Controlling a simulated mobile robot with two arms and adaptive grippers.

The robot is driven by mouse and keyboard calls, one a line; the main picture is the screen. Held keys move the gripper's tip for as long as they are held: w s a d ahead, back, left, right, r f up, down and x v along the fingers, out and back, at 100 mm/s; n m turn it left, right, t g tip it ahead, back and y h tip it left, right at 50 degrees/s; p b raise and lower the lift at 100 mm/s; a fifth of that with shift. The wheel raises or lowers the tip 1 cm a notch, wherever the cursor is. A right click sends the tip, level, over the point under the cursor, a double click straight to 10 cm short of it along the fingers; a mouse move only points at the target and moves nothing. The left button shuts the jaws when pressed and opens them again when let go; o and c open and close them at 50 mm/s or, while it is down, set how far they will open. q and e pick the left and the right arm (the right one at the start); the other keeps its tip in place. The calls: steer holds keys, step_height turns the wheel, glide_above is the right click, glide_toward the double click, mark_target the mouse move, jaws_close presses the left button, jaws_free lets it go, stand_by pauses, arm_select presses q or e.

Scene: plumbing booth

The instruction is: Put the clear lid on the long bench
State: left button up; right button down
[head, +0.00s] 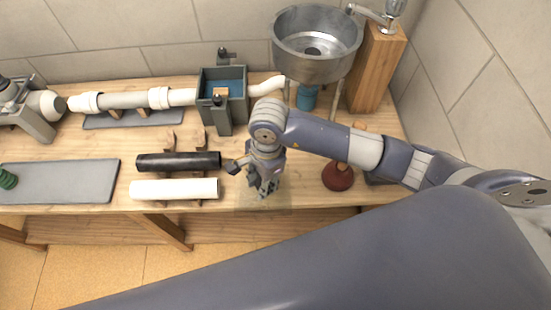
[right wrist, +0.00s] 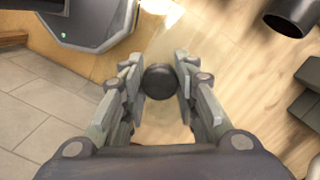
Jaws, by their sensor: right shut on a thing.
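The clear lid (head: 283,202) is a see-through plate, faint against the wood near the front edge of the long bench (head: 310,195). My right gripper (head: 265,190) points down over it. In the right wrist view the fingers are shut on the lid's dark round knob (right wrist: 158,82). The clear plate around the knob is hard to make out. I cannot tell whether the lid touches the bench or hangs just above it. My left gripper is not in view.
A black pipe (head: 180,161) and a white pipe (head: 175,189) lie left of my right gripper. A plunger (head: 338,176) stands to the right. Behind are a dark tank (head: 222,92) and a metal sink (head: 317,50). Clear bench top is narrow here.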

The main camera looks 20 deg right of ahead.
steer(key=w+d, duration=0.1)
steer(key=w, duration=0.1)
steer(key=w+d+p, duration=0.1)
steer(key=w+d, duration=0.1)
steer(key=w+d+p, duration=0.1)
steer(key=w+d, duration=0.1)
steer(key=shift+w+d+f, duration=0.1)
steer(key=shift+w+f, duration=0.25)
steer(key=shift+w, duration=0.05)
steer(key=shift+w+d+f, duration=0.1)
steer(key=shift+d+f, duration=0.05)
steer(key=shift+f, duration=0.05)
step_height(320, 180, down, 2)
steer(key=shift+f+p, duration=0.25)
steer(key=shift+p, duration=0.5)
steer(key=shift+f, duration=0.35)
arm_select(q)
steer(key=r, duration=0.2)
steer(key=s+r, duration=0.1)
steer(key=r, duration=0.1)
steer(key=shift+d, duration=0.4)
arm_select(e)
steer(key=shift+f, duration=0.15)
steer(key=c, duration=1.2)
jaws_free()
steer(key=shift+c, duration=0.2)
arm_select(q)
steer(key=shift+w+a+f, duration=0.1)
